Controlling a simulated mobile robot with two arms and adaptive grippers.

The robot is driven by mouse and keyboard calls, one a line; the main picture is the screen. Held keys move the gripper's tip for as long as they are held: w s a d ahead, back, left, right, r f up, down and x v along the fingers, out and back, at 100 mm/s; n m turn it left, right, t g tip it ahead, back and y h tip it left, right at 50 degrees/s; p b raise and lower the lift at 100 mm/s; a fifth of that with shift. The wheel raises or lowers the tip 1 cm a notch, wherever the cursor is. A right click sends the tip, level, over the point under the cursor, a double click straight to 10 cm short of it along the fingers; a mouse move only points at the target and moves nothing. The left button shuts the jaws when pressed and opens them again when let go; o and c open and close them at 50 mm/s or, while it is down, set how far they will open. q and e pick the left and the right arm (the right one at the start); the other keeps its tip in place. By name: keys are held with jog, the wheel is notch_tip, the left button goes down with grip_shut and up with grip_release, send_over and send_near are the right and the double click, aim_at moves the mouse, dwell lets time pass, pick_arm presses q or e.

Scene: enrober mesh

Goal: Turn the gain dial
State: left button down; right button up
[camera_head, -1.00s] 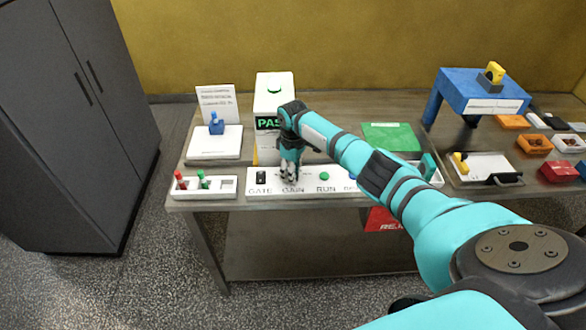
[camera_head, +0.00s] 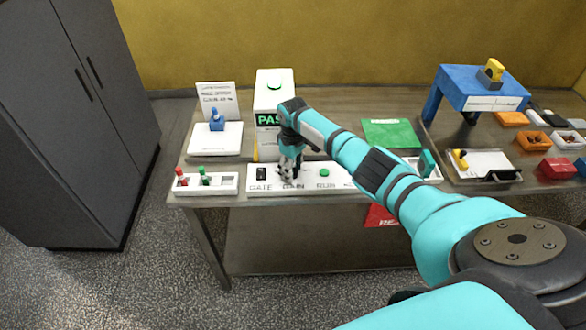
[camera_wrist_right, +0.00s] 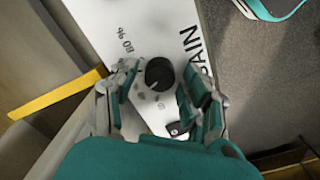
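The gain dial (camera_wrist_right: 159,74) is a round black knob on the white control panel (camera_wrist_right: 130,25), beside the printed word GAIN. In the right wrist view my right gripper (camera_wrist_right: 158,82) has one finger on each side of the dial, with gaps visible between the fingers and the knob. It is open around the dial. In the head view the right gripper (camera_head: 289,172) points down over the panel (camera_head: 340,181) above the GAIN label and hides the dial there. My left gripper is not in view.
A black GATE switch (camera_head: 261,174) is left of the gripper and a green RUN button (camera_head: 324,173) right of it. A white box (camera_head: 274,88) marked PAS, partly covered, stands behind. A tray with red and green pegs (camera_head: 226,184) lies left.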

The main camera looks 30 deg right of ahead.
jog(key=shift+o, duration=0.3)
jog(key=shift+r, duration=0.15)
notch_tip(320, 180, up, 12)
jog(key=shift+f, duration=0.2)
dwell(0.5)
